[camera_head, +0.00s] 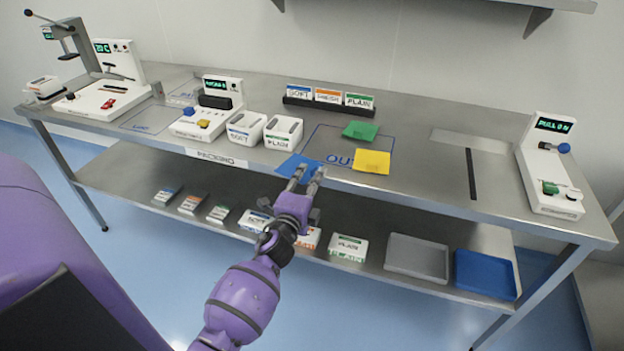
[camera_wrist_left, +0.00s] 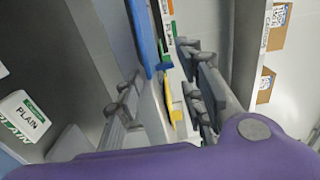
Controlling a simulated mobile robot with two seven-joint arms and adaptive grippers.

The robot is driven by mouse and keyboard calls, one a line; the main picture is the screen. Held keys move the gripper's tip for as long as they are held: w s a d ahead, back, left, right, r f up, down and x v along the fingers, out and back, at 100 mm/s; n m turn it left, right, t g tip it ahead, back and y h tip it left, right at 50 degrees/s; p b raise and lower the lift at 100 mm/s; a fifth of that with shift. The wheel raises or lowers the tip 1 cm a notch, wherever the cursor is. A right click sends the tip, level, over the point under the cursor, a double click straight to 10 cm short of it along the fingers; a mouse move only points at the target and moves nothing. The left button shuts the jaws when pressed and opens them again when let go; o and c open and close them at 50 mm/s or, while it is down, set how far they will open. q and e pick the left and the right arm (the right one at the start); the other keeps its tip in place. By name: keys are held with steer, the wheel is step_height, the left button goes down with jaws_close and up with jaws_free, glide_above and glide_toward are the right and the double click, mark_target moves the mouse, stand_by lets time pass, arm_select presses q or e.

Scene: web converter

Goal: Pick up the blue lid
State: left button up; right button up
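The blue lid (camera_head: 288,164) is a flat sheet at the front edge of the table, next to the area marked OUT. In the left wrist view the lid (camera_wrist_left: 140,35) shows nearly edge-on as a blue strip. My left gripper (camera_head: 308,173) is at the lid's front, its two fingers apart and partly covering it in the head view. In the left wrist view my gripper (camera_wrist_left: 163,95) has a wide gap between its fingers, and the lid's end reaches toward that gap. Whether a finger touches the lid cannot be told. My right gripper is not in view.
A yellow lid (camera_head: 371,161) and a green lid (camera_head: 360,130) lie to the right. Two white bins (camera_head: 282,131) stand left of the gripper. The lower shelf holds boxes, a grey tray (camera_head: 417,257) and a blue tray (camera_head: 485,273). The tabletop farther right is mostly clear.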

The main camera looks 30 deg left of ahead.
arm_select(q)
steer(key=c, duration=0.5)
jaws_close()
